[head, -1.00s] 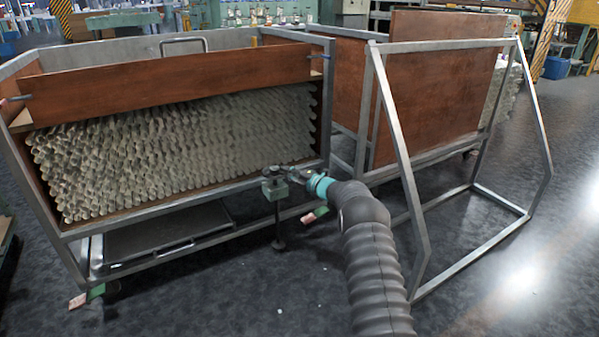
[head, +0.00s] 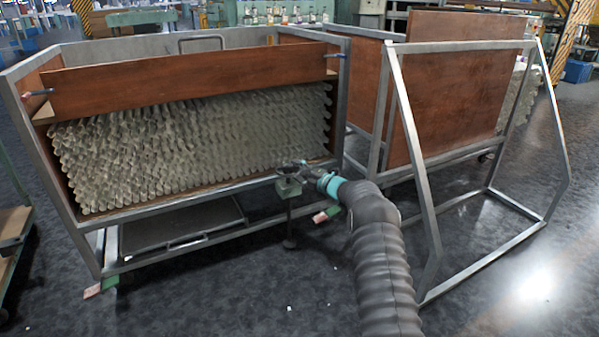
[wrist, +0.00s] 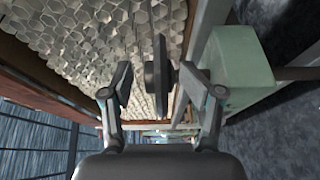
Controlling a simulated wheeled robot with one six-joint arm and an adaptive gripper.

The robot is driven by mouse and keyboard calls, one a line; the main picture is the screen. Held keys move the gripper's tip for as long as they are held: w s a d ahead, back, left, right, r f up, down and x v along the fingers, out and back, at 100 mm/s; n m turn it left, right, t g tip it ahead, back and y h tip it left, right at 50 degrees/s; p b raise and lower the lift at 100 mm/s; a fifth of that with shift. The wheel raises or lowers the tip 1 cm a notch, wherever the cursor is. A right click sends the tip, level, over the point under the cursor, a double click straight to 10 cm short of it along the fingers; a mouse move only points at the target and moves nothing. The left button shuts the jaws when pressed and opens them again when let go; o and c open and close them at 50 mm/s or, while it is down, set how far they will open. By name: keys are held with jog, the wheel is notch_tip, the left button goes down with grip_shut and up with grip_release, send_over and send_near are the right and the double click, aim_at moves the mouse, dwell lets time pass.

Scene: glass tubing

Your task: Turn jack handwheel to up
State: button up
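The jack (head: 289,188) is a green box on a dark post at the cart's front right corner. Its dark handwheel (head: 291,168) sits at the box's top. In the wrist view the handwheel (wrist: 160,76) shows nearly edge-on as a thin dark disc, and the green jack box (wrist: 238,66) is to the right. My gripper (head: 306,172) is at the jack, coming from the right. In the wrist view my gripper (wrist: 156,82) is open, with one finger on each side of the handwheel and a visible gap to each. How far it turned is not clear.
A low tray (head: 180,232) lies underneath. A grey metal frame (head: 417,170) stands close right of my arm. Bare floor (head: 230,300) lies in front.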

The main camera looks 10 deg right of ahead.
jog(key=shift+d, duration=0.1)
jog(key=v, duration=1.2)
